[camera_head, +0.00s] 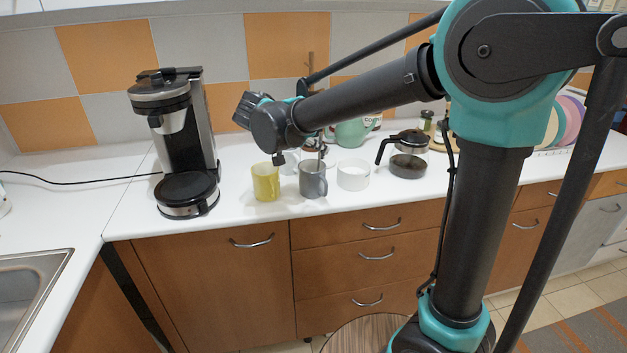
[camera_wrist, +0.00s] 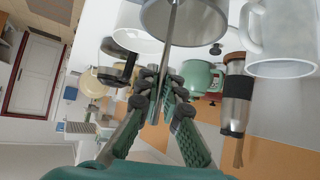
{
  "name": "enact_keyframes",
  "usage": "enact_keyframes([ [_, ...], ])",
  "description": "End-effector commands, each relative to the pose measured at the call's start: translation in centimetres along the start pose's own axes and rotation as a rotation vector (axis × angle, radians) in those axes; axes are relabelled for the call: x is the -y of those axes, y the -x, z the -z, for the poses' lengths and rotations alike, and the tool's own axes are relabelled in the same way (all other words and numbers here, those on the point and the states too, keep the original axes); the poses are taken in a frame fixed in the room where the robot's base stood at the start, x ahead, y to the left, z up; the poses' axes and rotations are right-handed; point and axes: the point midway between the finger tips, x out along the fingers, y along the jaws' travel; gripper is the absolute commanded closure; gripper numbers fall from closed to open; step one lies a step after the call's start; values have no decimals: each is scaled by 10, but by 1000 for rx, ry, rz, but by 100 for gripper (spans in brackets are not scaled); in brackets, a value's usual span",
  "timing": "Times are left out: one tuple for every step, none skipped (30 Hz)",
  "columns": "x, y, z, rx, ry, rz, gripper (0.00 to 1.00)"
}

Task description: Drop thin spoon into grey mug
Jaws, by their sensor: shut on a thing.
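The grey mug (camera_head: 313,184) stands upright on the white counter between a yellow mug and a white round container. In the wrist view the grey mug (camera_wrist: 205,22) is at the top edge, partly cut off. My gripper (camera_wrist: 158,88) is shut on the thin spoon (camera_wrist: 171,42), a narrow metal piece pointing toward the grey mug. In the head view my gripper (camera_head: 314,146) is just above the mug, largely hidden by my arm. The spoon overlaps the mug in the wrist view; I cannot tell whether its end is inside the rim.
The yellow mug (camera_head: 266,184) is close left of the grey mug, the white container (camera_head: 353,176) close right. A glass coffee pot (camera_head: 406,160) stands further right, a green teapot (camera_head: 353,132) behind. A coffee machine (camera_head: 181,140) is at left. Counter between machine and yellow mug is clear.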

Motion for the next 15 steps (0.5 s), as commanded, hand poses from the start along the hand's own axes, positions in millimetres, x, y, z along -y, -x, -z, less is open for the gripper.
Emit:
enact_keyframes([
  [0, 0, 0, 0, 0, 0, 100],
  [0, 0, 0, 0, 0, 0, 100],
  [0, 0, 0, 0, 0, 0, 100],
  [0, 0, 0, 0, 0, 0, 100],
  [0, 0, 0, 0, 0, 0, 100],
  [0, 0, 0, 0, 0, 0, 92],
  [0, 0, 0, 0, 0, 0, 89],
  [0, 0, 0, 0, 0, 0, 85],
  [0, 0, 0, 0, 0, 0, 80],
  [0, 0, 0, 0, 0, 0, 76],
  [0, 0, 0, 0, 0, 0, 73],
  [0, 0, 0, 0, 0, 0, 69],
  [0, 0, 0, 0, 0, 0, 69],
  [0, 0, 0, 0, 0, 0, 69],
  [0, 0, 0, 0, 0, 0, 69],
])
